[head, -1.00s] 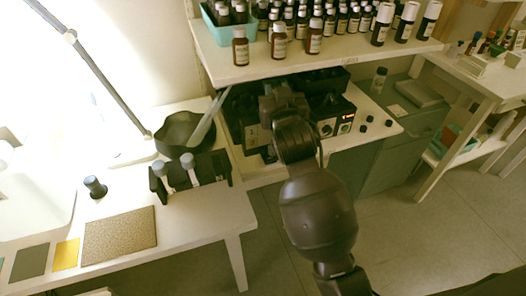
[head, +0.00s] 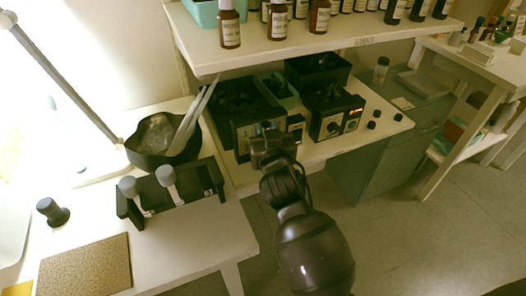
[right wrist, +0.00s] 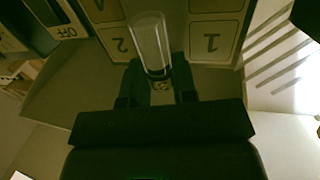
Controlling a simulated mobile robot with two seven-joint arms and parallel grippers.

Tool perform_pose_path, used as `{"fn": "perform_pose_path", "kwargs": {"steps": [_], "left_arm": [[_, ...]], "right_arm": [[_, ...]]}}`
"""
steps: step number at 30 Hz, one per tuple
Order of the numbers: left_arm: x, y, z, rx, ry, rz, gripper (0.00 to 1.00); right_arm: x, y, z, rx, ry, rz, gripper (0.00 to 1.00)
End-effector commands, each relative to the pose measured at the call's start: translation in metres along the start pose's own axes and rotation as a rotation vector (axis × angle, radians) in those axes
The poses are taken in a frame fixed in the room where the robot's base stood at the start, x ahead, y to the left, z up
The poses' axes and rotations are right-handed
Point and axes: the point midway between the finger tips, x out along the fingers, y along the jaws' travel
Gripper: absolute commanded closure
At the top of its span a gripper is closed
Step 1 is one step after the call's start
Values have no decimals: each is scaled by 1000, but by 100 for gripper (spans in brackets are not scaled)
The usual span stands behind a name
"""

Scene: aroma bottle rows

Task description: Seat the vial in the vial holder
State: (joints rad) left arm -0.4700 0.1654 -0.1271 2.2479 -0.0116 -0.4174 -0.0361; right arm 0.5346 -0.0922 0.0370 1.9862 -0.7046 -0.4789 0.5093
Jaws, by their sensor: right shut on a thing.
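My right gripper (head: 268,138) is in front of the black equipment below the shelf. In the right wrist view my right gripper (right wrist: 158,88) is shut on a clear, capless-looking vial (right wrist: 149,42), which sticks out beyond the fingers. In the head view the vial cannot be made out behind the gripper. A black rack (head: 206,180) on the left table holds two white tubes with grey caps (head: 170,182). I cannot tell whether this rack is the vial holder. My left gripper is not in view.
A dark bowl (head: 150,148) stands behind the rack. A black box device with knobs (head: 335,112) stands right of the gripper. A shelf of brown bottles (head: 320,42) hangs above. Numbered panels (right wrist: 213,42) lie beyond the vial. A cork mat (head: 85,268) lies front left.

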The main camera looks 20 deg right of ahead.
Motion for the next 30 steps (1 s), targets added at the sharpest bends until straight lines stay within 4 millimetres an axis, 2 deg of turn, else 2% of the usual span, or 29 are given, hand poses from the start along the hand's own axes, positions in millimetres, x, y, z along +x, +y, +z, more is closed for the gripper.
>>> {"fn": "perform_pose_path", "kwargs": {"steps": [1,5,8,13,18,23,30], "left_arm": [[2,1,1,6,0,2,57],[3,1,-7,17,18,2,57],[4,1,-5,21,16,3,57],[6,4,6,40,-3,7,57],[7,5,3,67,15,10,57],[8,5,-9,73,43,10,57],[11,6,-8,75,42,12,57]], "right_arm": [[0,0,11,-1,-7,0,97],[0,0,14,-1,1,0,97],[0,0,18,0,1,0,97],[-1,0,44,-2,-7,0,97],[-1,0,67,0,-7,0,97],[0,0,64,0,2,1,97],[0,0,66,1,1,0,97]]}}
